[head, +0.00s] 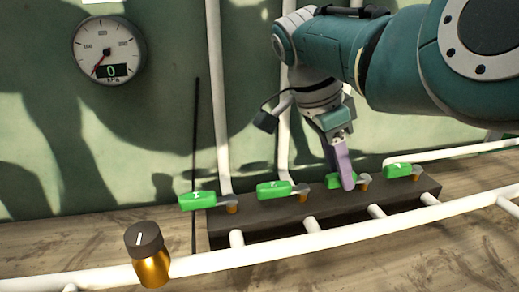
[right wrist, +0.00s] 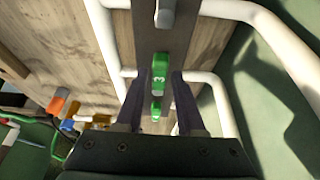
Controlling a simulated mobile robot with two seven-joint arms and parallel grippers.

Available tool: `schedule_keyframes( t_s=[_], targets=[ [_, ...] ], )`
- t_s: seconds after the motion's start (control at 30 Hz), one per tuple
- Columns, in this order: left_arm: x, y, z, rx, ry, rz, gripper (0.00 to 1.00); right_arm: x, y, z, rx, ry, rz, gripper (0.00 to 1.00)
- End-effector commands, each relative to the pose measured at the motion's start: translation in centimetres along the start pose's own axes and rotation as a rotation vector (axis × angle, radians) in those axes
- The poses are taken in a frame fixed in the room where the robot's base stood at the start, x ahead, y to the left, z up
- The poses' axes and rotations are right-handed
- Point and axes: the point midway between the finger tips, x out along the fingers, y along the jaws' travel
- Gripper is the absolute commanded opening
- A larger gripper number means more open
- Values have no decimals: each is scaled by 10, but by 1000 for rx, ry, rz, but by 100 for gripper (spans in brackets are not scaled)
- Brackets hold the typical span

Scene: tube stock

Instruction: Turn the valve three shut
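Valve three's green handle (head: 333,181) is third from the left on the dark manifold block (head: 260,213), partly hidden behind a finger of my right gripper (head: 345,170). It lies along the block like the other handles. In the right wrist view, the green handle marked 3 (right wrist: 156,80) shows between the tips of my right gripper (right wrist: 160,78). The fingers are apart, with visible space between them; whether either touches the handle I cannot tell. My left gripper is not in view.
Green handles stand beside it: leftmost (head: 197,201), second (head: 270,190) and rightmost (head: 397,171). White pipes rise behind, and a white pipe (head: 270,250) crosses in front. A gauge (head: 108,50) reads 0. A gold, dark-capped fixture (head: 152,270) stands front left.

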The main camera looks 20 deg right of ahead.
Motion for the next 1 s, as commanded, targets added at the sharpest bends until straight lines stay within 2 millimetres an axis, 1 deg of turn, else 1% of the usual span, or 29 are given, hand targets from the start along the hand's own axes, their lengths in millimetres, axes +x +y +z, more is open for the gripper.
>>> schedule_keyframes(
  t_s=[0.03, 0.1, 0.33, 0.43, 0.57, 0.8, 0.9, 1.0],
  targets=[
    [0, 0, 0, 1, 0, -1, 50, 0, 0, 0, -1, 0, 0, 44],
    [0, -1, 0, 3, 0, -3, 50, 0, 0, 0, -1, 0, 0, 52],
    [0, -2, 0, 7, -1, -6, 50, -1, 0, 0, -2, 0, -1, 52],
    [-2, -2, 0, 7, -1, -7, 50, -7, -1, 0, -2, -1, -2, 52],
    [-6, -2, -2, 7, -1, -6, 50, -28, -1, 0, 0, -2, -5, 52],
    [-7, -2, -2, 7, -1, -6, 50, -75, -1, 1, -1, -1, -5, 52],
    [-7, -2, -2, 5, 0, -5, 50, -89, -1, 0, -1, -1, -4, 52],
    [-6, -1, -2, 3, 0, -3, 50, -97, -1, 0, -1, -1, -3, 52]
  ],
)
